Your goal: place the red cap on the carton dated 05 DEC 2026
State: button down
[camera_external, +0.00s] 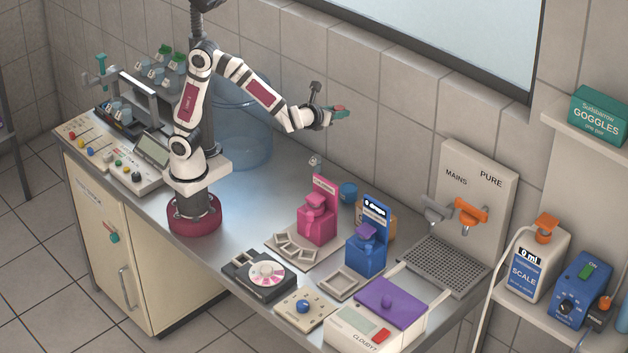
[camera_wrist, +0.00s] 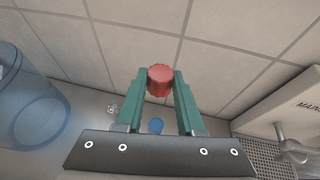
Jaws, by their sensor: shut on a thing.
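My gripper (camera_external: 338,113) is raised above the bench near the tiled wall, its teal fingers pointing right in the external view. In the wrist view, my gripper (camera_wrist: 160,78) is shut on the red cap (camera_wrist: 160,82), a ribbed red piece between the two fingertips. The cap is held in the air, apart from any surface. In the external view the cap is too small to make out clearly. I cannot make out any carton or the date 05 DEC 2026 in either view.
Below stand a pink device (camera_external: 317,222), a blue device (camera_external: 367,252) and a purple-lidded box (camera_external: 390,301). A large blue translucent tank (camera_external: 247,140) is behind my arm. A tap panel (camera_external: 480,190) stands right. Bench beside my base (camera_external: 255,205) is clear.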

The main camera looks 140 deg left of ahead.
jog(key=w+d+m+t, duration=0.1)
jog(key=w+m+t, duration=0.3)
jog(key=w, duration=1.2)
notch_tip(320, 180, down, 23)
jog(key=shift+d+f, duration=0.15)
jog(key=shift+f, duration=0.05)
jog(key=c, duration=0.5)
grip_release()
jog(key=shift+f, duration=0.15)
jog(key=shift+d+r, duration=0.2)
jog(key=shift+r, duration=0.1)
jog(key=v, duration=1.1)
jog(key=shift+s+d, duration=0.15)
jog(key=shift+d, duration=0.15)
